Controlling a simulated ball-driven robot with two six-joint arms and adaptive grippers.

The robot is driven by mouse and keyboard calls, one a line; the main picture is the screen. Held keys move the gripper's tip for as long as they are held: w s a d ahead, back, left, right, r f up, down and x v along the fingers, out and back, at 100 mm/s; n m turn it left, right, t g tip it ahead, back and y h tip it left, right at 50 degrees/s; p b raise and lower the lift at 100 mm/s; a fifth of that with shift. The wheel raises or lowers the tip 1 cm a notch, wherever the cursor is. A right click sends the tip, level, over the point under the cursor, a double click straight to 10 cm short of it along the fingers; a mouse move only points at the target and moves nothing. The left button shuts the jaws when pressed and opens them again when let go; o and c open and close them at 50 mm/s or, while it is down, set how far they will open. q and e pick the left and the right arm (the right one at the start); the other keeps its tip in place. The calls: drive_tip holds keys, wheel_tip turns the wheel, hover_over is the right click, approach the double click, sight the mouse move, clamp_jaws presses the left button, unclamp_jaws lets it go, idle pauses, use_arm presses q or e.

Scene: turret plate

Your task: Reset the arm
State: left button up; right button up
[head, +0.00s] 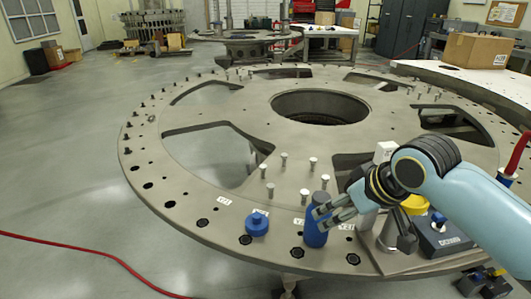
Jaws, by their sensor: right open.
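My right arm comes in from the right. Its gripper (326,213) is open at the front of the large round turret plate (190,190). Its fingers are close beside a blue cylinder (315,232) that stands upright near the plate's rim. I cannot tell whether they touch it. My left gripper is not in view.
A short blue knobbed piece (257,225) sits left of the cylinder. Several metal pins (304,196) stand on the plate. A dark blue box (440,238) and a yellow piece (414,204) are near my right arm. A cardboard box (478,50) stands behind. Floor at left is mostly clear.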

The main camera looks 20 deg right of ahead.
drive_tip(key=s+a+r+g+h, duration=0.1)
drive_tip(key=s+a+g, duration=0.1)
drive_tip(key=s, duration=0.7)
drive_tip(key=s+a+r+g, duration=0.1)
drive_tip(key=s+a, duration=0.2)
drive_tip(key=s, duration=0.7)
wheel_tip(320, 180, down, 36)
drive_tip(key=s+d+g+b, duration=0.1)
drive_tip(key=s+d+b, duration=0.15)
drive_tip(key=b, duration=0.75)
drive_tip(key=s+f+b, duration=0.3)
drive_tip(key=s+f, duration=0.6)
drive_tip(key=f, duration=0.2)
drive_tip(key=s+d+f+g+b, duration=0.1)
drive_tip(key=s+f+b, duration=0.3)
drive_tip(key=s+f, duration=0.4)
wheel_tip(320, 180, down, 4)
drive_tip(key=shift+s+f+g, duration=0.1)
drive_tip(key=shift+s+g, duration=0.2)
drive_tip(key=shift+s, duration=0.1)
